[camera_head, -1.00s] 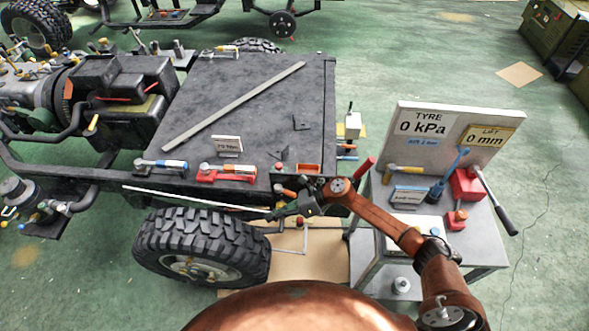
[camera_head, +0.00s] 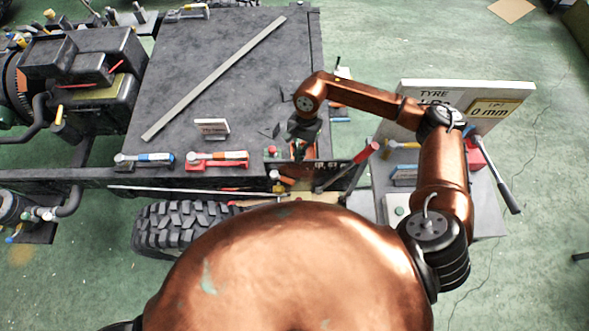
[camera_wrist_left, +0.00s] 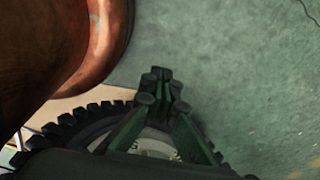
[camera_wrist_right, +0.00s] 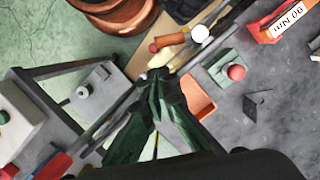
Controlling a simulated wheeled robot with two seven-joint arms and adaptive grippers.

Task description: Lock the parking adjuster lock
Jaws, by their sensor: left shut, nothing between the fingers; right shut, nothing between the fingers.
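No part carries a readable parking adjuster lock label, so I cannot tell which it is. My right gripper (camera_head: 301,150) is shut and empty, above the chassis deck's front right edge. In the right wrist view, its closed tips (camera_wrist_right: 158,74) are beside an orange tray (camera_wrist_right: 200,103). The red knob also shows in the head view (camera_head: 271,151). My left gripper (camera_wrist_left: 160,78) is shut and empty by the tyre; the head view does not show it.
A long red-handled lever (camera_head: 362,160) rises between the deck and the side table. The side table holds a sign board (camera_head: 425,95), partly covered by my right arm. The deck's middle holds a long bar (camera_head: 215,78).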

